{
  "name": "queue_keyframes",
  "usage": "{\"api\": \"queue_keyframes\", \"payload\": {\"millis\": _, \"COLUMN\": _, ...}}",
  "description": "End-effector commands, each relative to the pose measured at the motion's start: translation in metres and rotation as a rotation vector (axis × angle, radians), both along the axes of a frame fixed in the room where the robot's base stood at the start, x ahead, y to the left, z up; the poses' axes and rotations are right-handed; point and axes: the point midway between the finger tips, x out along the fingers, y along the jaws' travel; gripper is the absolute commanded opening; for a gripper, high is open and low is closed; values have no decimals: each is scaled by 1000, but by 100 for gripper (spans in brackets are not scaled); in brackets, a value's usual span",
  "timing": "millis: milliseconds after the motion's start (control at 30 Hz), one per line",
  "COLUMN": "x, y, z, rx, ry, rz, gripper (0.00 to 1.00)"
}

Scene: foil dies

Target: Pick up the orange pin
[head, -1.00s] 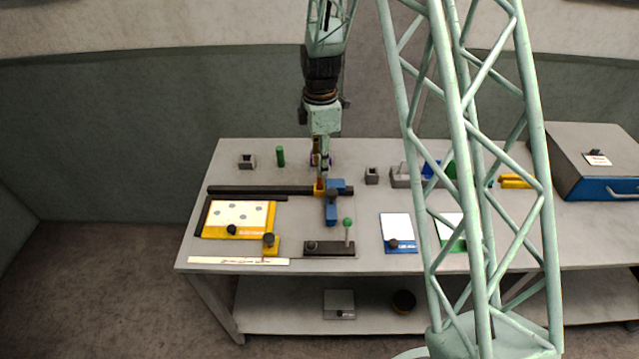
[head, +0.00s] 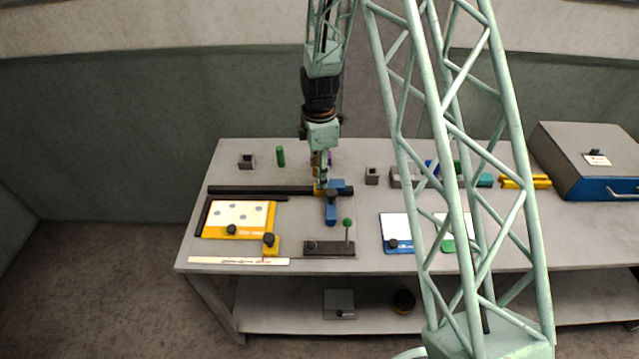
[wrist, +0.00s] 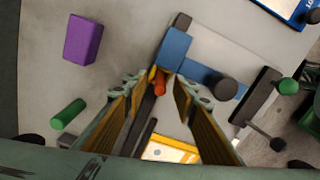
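The orange pin (wrist: 160,83) shows in the wrist view as a short upright-looking piece between my fingertips, beside a blue block (wrist: 173,48). My gripper (wrist: 158,84) is open, with one finger on each side of the pin and a gap to it visible. In the head view my gripper (head: 321,184) is low over the black rail (head: 255,190), just left of the blue clamp-like piece (head: 331,207). The pin is hidden by the fingers in the head view.
A purple block (wrist: 83,40) and a green cylinder (wrist: 68,114) lie to the left in the wrist view. A yellow-edged white plate (head: 255,218), a dark base with a green-knobbed lever (head: 348,224) and a blue-edged plate (head: 397,228) stand nearer the front edge.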

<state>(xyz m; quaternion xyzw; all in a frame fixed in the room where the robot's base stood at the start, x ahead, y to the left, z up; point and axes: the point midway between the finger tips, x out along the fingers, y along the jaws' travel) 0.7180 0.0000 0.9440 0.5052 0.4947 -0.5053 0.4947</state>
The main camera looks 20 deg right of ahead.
Motion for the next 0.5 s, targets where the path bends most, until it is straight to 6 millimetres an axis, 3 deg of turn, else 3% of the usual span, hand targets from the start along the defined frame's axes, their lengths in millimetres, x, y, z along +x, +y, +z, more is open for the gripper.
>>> {"api": "queue_keyframes", "payload": {"millis": 367, "x": 0, "y": 0, "z": 0, "rx": 0, "ry": 0, "rz": 0, "gripper": 26}}
{"api": "queue_keyframes", "payload": {"millis": 500, "x": 0, "y": 0, "z": 0, "rx": 0, "ry": 0, "rz": 0, "gripper": 13}}
